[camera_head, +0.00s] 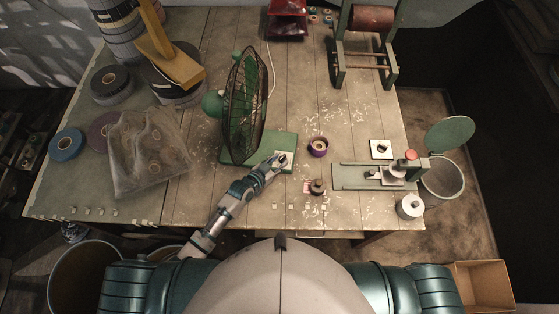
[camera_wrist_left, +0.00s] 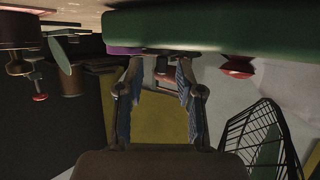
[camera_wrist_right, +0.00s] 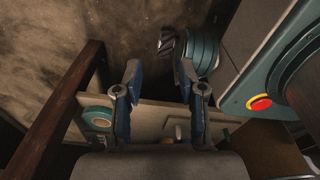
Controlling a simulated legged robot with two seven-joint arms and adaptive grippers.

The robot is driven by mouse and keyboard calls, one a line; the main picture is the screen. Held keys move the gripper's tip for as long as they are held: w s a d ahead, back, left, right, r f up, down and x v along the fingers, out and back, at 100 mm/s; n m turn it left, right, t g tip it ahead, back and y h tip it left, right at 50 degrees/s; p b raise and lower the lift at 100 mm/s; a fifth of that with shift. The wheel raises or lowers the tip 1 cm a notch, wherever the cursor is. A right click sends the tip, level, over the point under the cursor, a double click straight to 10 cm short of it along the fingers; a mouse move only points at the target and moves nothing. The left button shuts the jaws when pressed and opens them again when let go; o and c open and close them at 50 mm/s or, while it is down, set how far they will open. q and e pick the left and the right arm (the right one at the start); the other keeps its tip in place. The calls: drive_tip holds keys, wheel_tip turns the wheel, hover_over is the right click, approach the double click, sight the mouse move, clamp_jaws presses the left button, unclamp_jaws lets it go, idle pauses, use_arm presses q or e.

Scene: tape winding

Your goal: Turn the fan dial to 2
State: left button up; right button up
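The green desk fan (camera_head: 246,98) stands on the table left of centre, its cage facing right. Its flat green base (camera_head: 230,152) carries a light control panel at the front right corner, where the dial is. My left gripper (camera_head: 281,160) is over that corner and largely covers the dial, so its setting cannot be read. In the left wrist view the base (camera_wrist_left: 230,27) spans the top and the cage (camera_wrist_left: 268,145) is at lower right. My left gripper (camera_wrist_left: 158,72) shows its fingers apart there; contact with the dial cannot be told. My right gripper (camera_wrist_right: 158,78) is open and empty.
A purple tape roll (camera_head: 318,147) and a small dark roll (camera_head: 317,187) lie right of the base. A green winding fixture (camera_head: 350,177) is further right. A clear bag (camera_head: 146,153) lies left. In the right wrist view a red button (camera_wrist_right: 260,102) is at right.

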use_arm(q)
drive_tip(key=shift+w+d+f, duration=0.1)
drive_tip(key=shift+w+f, duration=0.05)
drive_tip(key=shift+w, duration=0.15)
drive_tip(key=shift+s, duration=0.1)
clamp_jaws()
use_arm(e)
drive_tip(key=shift+s+a, duration=0.1)
drive_tip(key=shift+s, duration=0.5)
